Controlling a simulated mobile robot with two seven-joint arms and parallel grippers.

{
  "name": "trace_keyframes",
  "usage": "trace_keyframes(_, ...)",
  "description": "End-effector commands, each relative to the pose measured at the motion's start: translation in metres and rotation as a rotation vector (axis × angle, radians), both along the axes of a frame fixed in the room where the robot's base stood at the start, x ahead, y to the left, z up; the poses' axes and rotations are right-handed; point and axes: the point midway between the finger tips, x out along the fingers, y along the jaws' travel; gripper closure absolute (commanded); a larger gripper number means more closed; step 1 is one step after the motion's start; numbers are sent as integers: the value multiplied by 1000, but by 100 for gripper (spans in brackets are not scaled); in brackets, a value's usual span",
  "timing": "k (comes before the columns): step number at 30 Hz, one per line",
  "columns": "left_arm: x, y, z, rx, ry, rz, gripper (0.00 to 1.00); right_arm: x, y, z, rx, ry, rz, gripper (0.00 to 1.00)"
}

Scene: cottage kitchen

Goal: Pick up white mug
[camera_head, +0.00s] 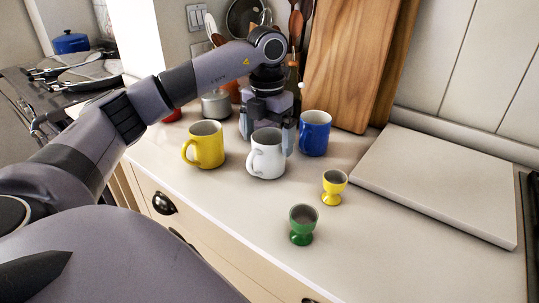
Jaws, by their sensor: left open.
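The white mug (267,158) stands upright on the pale counter, between a yellow mug (205,147) on its left and a blue mug (314,133) on its right. Its handle points left toward the viewer. My left gripper (268,124) points down just behind and above the white mug. It is open, and the mug's body hides part of the fingers. Whether a finger touches the mug I cannot tell. My right gripper is not in view.
A yellow egg cup (333,187) and a green egg cup (302,225) stand in front on the right. A white board (436,180) lies at the right. Wooden boards (353,62) lean on the wall behind. A metal pot (216,104) and utensils stand behind my gripper.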

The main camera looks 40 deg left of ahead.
Motion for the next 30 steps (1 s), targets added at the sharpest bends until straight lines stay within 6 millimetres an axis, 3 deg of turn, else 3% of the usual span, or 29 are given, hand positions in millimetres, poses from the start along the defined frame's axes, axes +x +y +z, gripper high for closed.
trace_keyframes(9,-1,1,-43,1,1,0,0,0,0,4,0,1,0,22)
trace_keyframes(17,-1,0,-46,1,0,0,0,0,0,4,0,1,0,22)
trace_keyframes(22,-1,0,-46,1,0,0,52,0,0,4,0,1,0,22)
trace_keyframes(30,0,0,-44,0,-3,1,56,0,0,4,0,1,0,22)
